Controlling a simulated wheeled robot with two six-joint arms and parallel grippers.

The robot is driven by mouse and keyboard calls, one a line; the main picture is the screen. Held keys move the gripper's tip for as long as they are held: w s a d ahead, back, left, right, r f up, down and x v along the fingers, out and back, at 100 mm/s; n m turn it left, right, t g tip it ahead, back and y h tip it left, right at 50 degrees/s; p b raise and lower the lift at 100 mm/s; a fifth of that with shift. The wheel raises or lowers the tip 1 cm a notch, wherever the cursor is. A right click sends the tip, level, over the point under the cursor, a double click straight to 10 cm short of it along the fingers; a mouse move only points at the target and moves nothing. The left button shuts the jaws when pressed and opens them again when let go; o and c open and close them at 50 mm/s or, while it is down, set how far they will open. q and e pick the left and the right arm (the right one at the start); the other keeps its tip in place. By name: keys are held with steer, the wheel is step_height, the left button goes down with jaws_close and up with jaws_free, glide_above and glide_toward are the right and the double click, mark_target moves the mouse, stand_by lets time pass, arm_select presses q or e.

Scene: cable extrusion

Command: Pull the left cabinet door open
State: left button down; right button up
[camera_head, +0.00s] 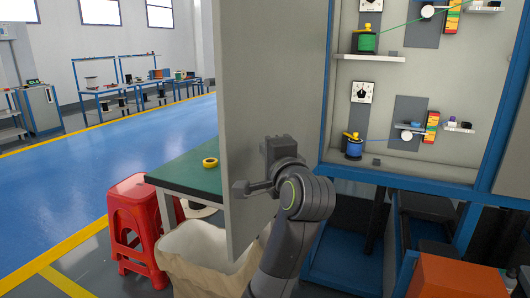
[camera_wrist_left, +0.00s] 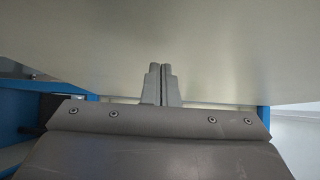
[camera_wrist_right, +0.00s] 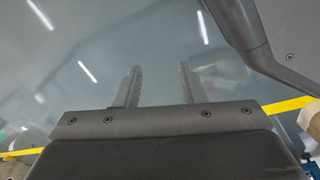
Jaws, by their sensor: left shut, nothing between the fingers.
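The left cabinet door (camera_head: 270,75) is a tall grey panel in the head view. It stands swung out from the blue-framed cabinet (camera_head: 326,90), whose left interior shows. My left gripper (camera_head: 240,188) is in front of the door's face, low and near its free edge. In the left wrist view the left fingers (camera_wrist_left: 160,84) are together, pointing at a pale flat surface, with nothing between them. Whether they touch the door is unclear. No handle is clearly visible. My right gripper (camera_wrist_right: 157,85) is open and empty in the right wrist view, and outside the head view.
Inside the cabinet are a green spool (camera_head: 366,41) and a blue spool (camera_head: 354,148). A green-topped table (camera_head: 190,172) with a yellow ring (camera_head: 210,162), a red stool (camera_head: 131,205) and a pale bin (camera_head: 190,262) stand near the door. An orange box (camera_head: 455,277) is at lower right.

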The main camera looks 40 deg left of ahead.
arm_select(q)
steer(key=shift+a, duration=0.15)
arm_select(e)
steer(key=shift+a, duration=0.1)
steer(key=shift+w, duration=0.2)
